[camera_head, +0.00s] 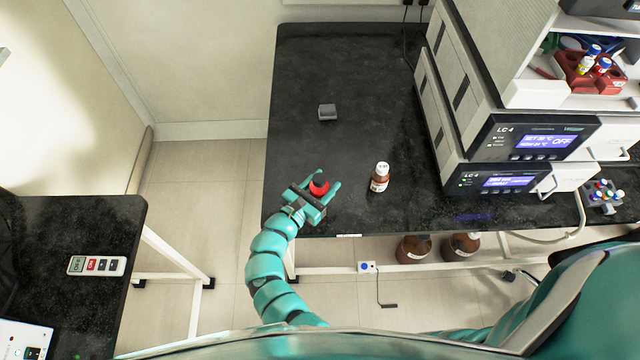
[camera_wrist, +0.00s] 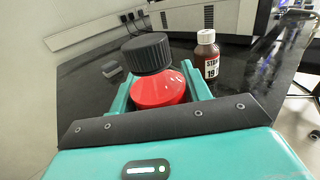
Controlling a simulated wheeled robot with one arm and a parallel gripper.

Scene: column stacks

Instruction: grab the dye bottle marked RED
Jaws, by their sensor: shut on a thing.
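The red bottle (camera_head: 319,189) with a black cap is at the front left of the black bench (camera_head: 340,60). In the wrist view the red bottle (camera_wrist: 160,90) stands upright between the two teal fingers, its black cap on top. My gripper (camera_head: 322,190) is shut on it. The bottle's label is not visible, and I cannot tell whether its base touches the bench.
A brown bottle with a white cap (camera_head: 380,177) stands to the right of my gripper. A small grey block (camera_head: 327,112) lies farther back. Stacked LC instruments (camera_head: 520,150) fill the right side.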

